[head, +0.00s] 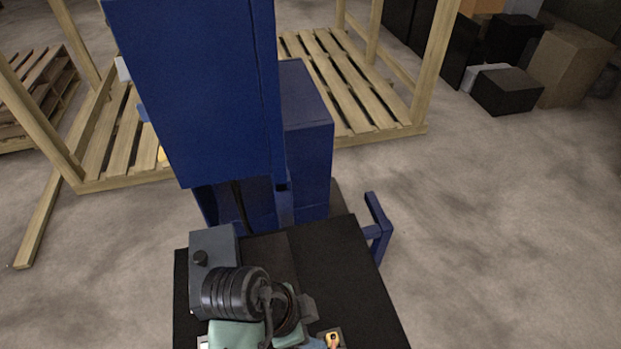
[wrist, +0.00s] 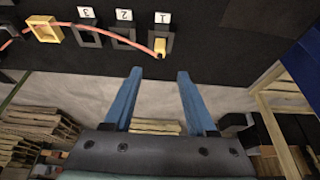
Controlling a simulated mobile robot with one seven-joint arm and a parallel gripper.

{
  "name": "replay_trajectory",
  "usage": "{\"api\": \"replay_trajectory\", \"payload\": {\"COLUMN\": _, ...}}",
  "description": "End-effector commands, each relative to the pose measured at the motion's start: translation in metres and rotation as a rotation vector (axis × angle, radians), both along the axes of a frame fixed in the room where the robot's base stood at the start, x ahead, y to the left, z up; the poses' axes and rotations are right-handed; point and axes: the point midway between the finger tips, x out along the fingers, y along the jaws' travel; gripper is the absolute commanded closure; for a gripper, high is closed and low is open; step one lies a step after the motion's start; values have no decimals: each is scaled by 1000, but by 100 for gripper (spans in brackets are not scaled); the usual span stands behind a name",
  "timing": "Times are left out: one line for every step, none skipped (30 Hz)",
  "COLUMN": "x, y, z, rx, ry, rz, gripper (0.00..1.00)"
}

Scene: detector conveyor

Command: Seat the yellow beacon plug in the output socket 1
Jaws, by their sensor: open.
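The yellow beacon plug (wrist: 160,47) is at the dark frame of output socket 1 (wrist: 166,31) in the wrist view, with a pink-orange cable (wrist: 110,31) running left from it. I cannot tell how deep it sits. In the head view, a small yellow piece in a dark frame (head: 333,340) shows at the bottom edge. My gripper (wrist: 159,72) is open and empty. Its two blue fingers are apart from the plug, one to each side of its line and lower in the picture. In the head view my arm hides most of the gripper.
Sockets 2 (wrist: 122,36) and 3 (wrist: 88,35) and a yellow square frame (wrist: 45,31) lie left of socket 1 on the black panel (wrist: 218,45). The cable crosses them. A tall blue housing (head: 200,90) and a blue handle (head: 378,225) stand beyond. Open floor (head: 490,200) lies right.

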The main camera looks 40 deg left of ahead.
Motion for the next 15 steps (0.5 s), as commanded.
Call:
{"api": "replay_trajectory", "payload": {"x": -1, "y": 1, "z": 4, "rx": 1, "ry": -1, "rz": 0, "gripper": 43}}
{"api": "replay_trajectory", "payload": {"x": -2, "y": 2, "z": 6, "rx": 1, "ry": -1, "rz": 0, "gripper": 43}}
{"api": "replay_trajectory", "payload": {"x": -3, "y": 2, "z": 7, "rx": 0, "ry": 0, "rz": 1, "gripper": 43}}
{"api": "replay_trajectory", "payload": {"x": -3, "y": 2, "z": 8, "rx": 0, "ry": 0, "rz": 1, "gripper": 43}}
{"api": "replay_trajectory", "payload": {"x": -3, "y": 2, "z": 8, "rx": 0, "ry": 0, "rz": 1, "gripper": 43}}
{"api": "replay_trajectory", "payload": {"x": -3, "y": 2, "z": 9, "rx": 0, "ry": 0, "rz": 1, "gripper": 43}}
{"api": "replay_trajectory", "payload": {"x": -3, "y": 2, "z": 9, "rx": 0, "ry": 0, "rz": 1, "gripper": 43}}
{"api": "replay_trajectory", "payload": {"x": -3, "y": 2, "z": 9, "rx": 0, "ry": 0, "rz": 1, "gripper": 43}}
{"api": "replay_trajectory", "payload": {"x": -3, "y": 2, "z": 8, "rx": 0, "ry": 0, "rz": 0, "gripper": 43}}
{"api": "replay_trajectory", "payload": {"x": -3, "y": 2, "z": 9, "rx": 0, "ry": 0, "rz": 0, "gripper": 43}}
{"api": "replay_trajectory", "payload": {"x": -2, "y": 2, "z": 9, "rx": 2, "ry": -3, "rz": 2, "gripper": 43}}
{"api": "replay_trajectory", "payload": {"x": 2, "y": 3, "z": 12, "rx": 11, "ry": -14, "rz": 7, "gripper": 43}}
{"api": "replay_trajectory", "payload": {"x": 8, "y": 5, "z": 16, "rx": 23, "ry": -29, "rz": 16, "gripper": 43}}
{"api": "replay_trajectory", "payload": {"x": 17, "y": 7, "z": 22, "rx": 39, "ry": -53, "rz": 31, "gripper": 43}}
{"api": "replay_trajectory", "payload": {"x": 32, "y": 10, "z": 33, "rx": 67, "ry": -98, "rz": 59, "gripper": 43}}
